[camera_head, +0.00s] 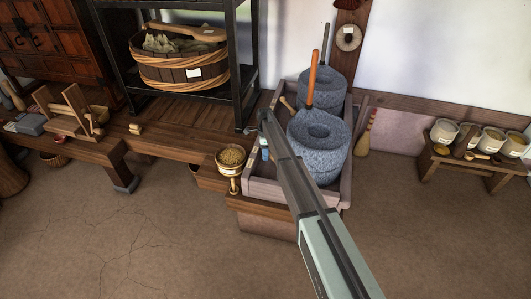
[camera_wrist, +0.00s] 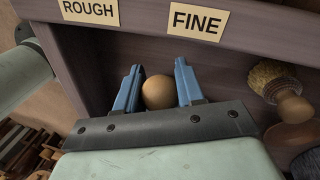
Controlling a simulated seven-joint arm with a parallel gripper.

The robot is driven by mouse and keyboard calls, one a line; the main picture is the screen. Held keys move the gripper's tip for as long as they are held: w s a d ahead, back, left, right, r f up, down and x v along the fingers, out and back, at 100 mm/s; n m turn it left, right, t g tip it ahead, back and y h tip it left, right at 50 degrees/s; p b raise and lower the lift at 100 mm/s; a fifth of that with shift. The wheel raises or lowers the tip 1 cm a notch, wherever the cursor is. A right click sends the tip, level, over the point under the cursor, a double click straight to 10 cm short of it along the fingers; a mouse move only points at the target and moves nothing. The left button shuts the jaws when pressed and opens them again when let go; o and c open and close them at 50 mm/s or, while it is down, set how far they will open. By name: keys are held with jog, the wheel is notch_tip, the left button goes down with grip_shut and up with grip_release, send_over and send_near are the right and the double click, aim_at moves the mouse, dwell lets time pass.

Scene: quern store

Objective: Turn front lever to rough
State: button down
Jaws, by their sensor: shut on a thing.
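The lever's round wooden knob (camera_wrist: 158,92) sits between the two blue fingers of my gripper (camera_wrist: 158,85) in the wrist view. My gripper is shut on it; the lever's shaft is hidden. A ROUGH label (camera_wrist: 90,11) is up and left of the knob, and a FINE label (camera_wrist: 198,20) is up and right, nearer to it. In the head view my gripper (camera_head: 264,149) is at the left side of the wooden tray (camera_head: 275,191), and the knob cannot be made out. The front stone quern (camera_head: 318,148) with an orange handle stands in this tray.
A second quern (camera_head: 322,89) stands behind the front one. A brush (camera_wrist: 277,80) lies right of my gripper in the wrist view. A low bench with several pots (camera_head: 475,163) is at the right.

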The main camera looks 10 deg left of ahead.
jog(key=shift+s+d+n, duration=0.15)
jog(key=shift+s+n, duration=0.75)
jog(key=shift+n, duration=0.3)
jog(key=n, duration=0.1)
jog(key=s+n, duration=0.1)
jog(key=shift+s+d+n+t+h, duration=0.3)
jog(key=shift+h, duration=0.1)
jog(key=shift+s+d+n+t+h, duration=0.15)
jog(key=shift+s+d+n, duration=0.3)
jog(key=shift+n, duration=0.55)
jog(key=shift+s+d+n+t+h, duration=0.15)
jog(key=shift+s+d+n, duration=0.3)
jog(key=shift+n, duration=0.55)
jog(key=shift+s, duration=0.1)
jog(key=c, duration=0.7)
grip_release()
jog(key=shift+a, duration=0.1)
jog(key=r, duration=0.4)
jog(key=w+a+r, duration=0.1)
jog(key=r, duration=0.4)
jog(key=a+r, duration=0.1)
jog(key=r, duration=0.3)
jog(key=shift+w+a+r, duration=0.15)
jog(key=shift+r, duration=0.15)
